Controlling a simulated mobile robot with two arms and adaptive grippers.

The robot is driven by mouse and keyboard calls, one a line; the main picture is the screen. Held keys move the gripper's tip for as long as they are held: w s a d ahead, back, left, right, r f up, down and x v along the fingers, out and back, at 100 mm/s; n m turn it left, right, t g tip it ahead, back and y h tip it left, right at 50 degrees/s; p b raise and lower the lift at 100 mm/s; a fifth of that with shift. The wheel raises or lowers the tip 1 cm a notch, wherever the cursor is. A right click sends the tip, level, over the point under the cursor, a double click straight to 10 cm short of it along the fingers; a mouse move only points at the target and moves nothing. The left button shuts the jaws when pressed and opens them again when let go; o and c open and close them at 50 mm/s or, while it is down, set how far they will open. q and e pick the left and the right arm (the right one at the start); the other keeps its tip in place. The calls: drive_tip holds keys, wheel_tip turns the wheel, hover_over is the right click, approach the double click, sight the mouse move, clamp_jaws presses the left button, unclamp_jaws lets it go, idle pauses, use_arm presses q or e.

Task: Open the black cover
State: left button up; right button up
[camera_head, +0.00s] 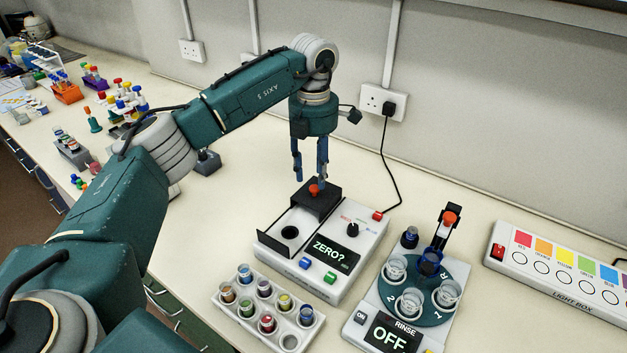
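The black cover (318,204) is a dark block with a red knob (314,191) on top. It sits at the back end of a pale recessed track on the white meter (312,283) that reads "ZERO?". In front of the cover, a round black well (290,232) lies uncovered. My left gripper (310,178) points straight down just above the cover. Its two blue fingers are apart with nothing between them, and the knob is just below the fingertips. I cannot tell if a fingertip touches the knob. My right gripper is out of view.
A vial rack (268,309) stands in front of the meter. A rinse station (402,322) reading "OFF" stands to its right, with a light box (562,262) farther right. A black cord runs from the wall socket (383,103) behind the meter. Tube racks (66,94) stand at the left.

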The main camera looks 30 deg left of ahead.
sight(314, 187)
use_arm(q)
wheel_tip(314, 187, up, 8)
drive_tip(key=shift+r, duration=0.2)
drive_tip(key=shift+r, duration=0.1)
idle(0.4)
